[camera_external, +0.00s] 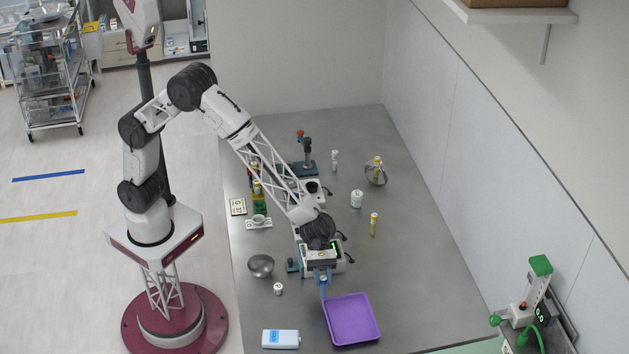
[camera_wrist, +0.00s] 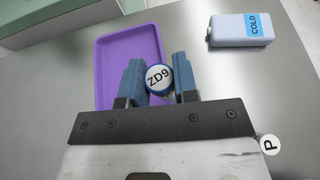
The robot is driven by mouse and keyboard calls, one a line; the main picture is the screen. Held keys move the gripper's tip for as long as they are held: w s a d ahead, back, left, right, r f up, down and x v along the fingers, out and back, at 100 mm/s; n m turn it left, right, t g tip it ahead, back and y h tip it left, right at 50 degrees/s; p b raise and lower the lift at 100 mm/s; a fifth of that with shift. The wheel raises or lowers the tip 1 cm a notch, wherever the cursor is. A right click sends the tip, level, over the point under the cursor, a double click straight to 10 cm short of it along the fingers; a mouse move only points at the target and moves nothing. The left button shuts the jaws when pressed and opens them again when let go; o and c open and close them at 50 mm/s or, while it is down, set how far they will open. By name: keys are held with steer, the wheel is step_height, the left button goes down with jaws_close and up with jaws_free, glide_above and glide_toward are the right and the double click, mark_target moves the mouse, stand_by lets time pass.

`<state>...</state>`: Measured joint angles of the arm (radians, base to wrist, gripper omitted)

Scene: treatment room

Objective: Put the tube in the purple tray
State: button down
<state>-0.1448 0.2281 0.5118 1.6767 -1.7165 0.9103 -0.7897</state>
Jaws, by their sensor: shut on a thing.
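The purple tray (camera_external: 352,320) lies flat on the grey table near its front edge; it also shows in the wrist view (camera_wrist: 112,60). My gripper (camera_external: 323,291) is over or beside the tray's back left part; the exact height is hard to tell. In the wrist view my gripper (camera_wrist: 158,82) is shut on a tube (camera_wrist: 158,77), seen end-on, with a round white cap top marked ZD9 and a blue rim. The tube's body is hidden below the cap, and I cannot make it out in the external view. The visible tray floor looks empty.
A green-topped device (camera_external: 536,285) is at right.

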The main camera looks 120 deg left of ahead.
steer(key=w+f, duration=0.1)
steer(key=w, duration=1)
steer(key=shift+d, duration=0.1)
steer(key=shift+f, duration=1.8)
steer(key=c, duration=0.9)
jaws_free()
steer(key=shift+f, duration=0.1)
